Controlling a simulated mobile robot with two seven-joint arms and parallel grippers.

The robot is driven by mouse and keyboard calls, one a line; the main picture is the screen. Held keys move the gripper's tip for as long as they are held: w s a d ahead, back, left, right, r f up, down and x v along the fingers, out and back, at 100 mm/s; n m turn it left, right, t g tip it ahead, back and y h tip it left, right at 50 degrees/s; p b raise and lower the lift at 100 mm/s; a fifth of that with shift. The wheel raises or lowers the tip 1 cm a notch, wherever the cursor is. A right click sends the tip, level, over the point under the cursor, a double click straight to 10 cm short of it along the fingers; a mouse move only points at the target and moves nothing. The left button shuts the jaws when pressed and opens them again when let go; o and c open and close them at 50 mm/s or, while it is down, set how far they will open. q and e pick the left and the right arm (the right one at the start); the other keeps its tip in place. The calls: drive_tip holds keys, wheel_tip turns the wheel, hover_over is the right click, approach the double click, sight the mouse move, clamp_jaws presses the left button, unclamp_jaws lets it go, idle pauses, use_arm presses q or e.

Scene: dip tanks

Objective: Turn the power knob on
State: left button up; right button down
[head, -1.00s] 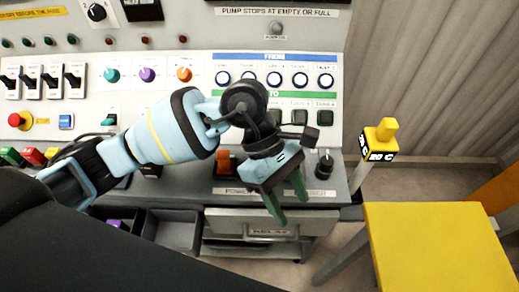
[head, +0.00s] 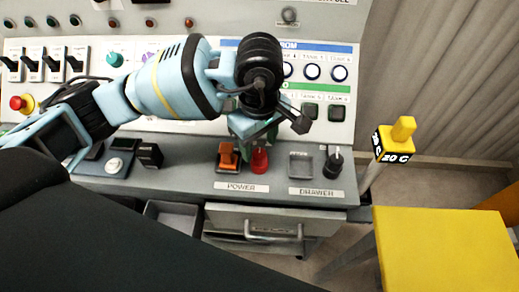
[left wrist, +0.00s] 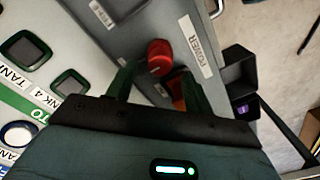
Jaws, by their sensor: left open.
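The red power knob (head: 259,160) stands on the console ledge above the label "POWER" (head: 241,187). An orange switch (head: 228,156) sits just left of it. My left gripper (head: 246,130) is open, pointing down just behind and above the knob in the head view; its fingers are mostly hidden by the wrist. In the left wrist view the red knob (left wrist: 159,56) appears beyond and between the green fingertips (left wrist: 158,72), with no clear contact. The orange switch (left wrist: 178,92) is partly hidden by a finger there. My right gripper is not in view.
A black knob (head: 333,164) and a grey switch (head: 300,165) stand to the right above "DRAWER" (head: 316,192). The upright panel with buttons rises close behind the gripper. A drawer handle (head: 273,232) is below. A yellow table (head: 450,250) is at right.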

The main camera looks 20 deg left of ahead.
sight(259, 153)
use_arm(q)
drive_tip(key=shift+f, duration=1.8)
drive_tip(key=c, duration=1)
